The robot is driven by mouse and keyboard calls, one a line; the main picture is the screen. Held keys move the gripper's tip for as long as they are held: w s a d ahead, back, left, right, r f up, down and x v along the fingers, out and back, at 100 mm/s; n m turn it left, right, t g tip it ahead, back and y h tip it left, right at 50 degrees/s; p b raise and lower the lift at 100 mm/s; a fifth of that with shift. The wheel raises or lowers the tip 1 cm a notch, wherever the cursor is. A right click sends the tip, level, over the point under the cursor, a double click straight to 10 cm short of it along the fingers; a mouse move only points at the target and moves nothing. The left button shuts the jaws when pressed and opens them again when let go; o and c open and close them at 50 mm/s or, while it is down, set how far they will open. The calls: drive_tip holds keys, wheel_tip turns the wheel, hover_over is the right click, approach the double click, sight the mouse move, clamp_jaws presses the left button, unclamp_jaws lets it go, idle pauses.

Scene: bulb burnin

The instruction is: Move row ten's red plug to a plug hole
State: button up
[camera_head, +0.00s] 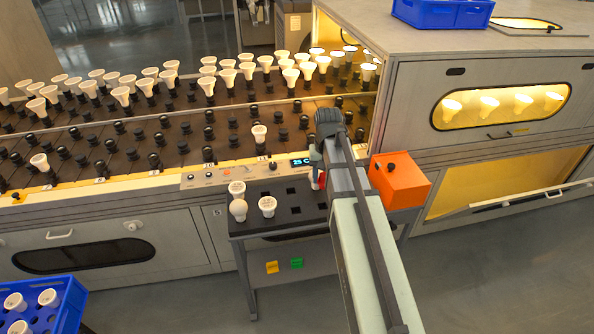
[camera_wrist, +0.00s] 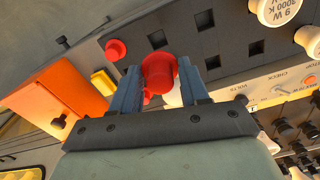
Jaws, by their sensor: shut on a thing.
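My gripper (camera_wrist: 159,78) is shut on a red plug (camera_wrist: 158,72), which sits between its two blue-grey fingers. The held plug is over or at the dark board (camera_wrist: 180,43) with square holes; I cannot tell whether it touches the board. A second red plug (camera_wrist: 115,49) sits at the board's edge, apart from the gripper. Empty square holes (camera_wrist: 157,38) lie beyond the held plug. In the head view my gripper (camera_head: 317,165) is at the board's (camera_head: 290,211) right end, and a bit of red shows beside it. My arm hides part of that end.
Three white bulbs stand at the board's left; one of them (camera_head: 268,205) is nearest the free holes. An orange box (camera_head: 400,180) is close on the right. The control panel (camera_head: 235,175) and socket rows with several bulbs lie behind. A blue crate (camera_head: 62,300) is lower left.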

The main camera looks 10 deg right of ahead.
drive_tip(key=w+d+f+m, duration=0.2)
drive_tip(key=d+m, duration=0.2)
drive_tip(key=m, duration=0.5)
drive_tip(key=w+d+f+m, duration=0.1)
drive_tip(key=w+d+m, duration=0.2)
drive_tip(key=m, duration=0.6)
drive_tip(key=shift+w+d+f, duration=0.25)
drive_tip(key=shift+d+f, duration=0.1)
drive_tip(key=shift+d, duration=0.9)
drive_tip(key=shift+f, duration=0.1)
drive_tip(key=shift+f, duration=2.25)
drive_tip(key=shift+f, duration=2.1)
drive_tip(key=o, duration=1.1)
drive_tip(key=shift+r, duration=0.1)
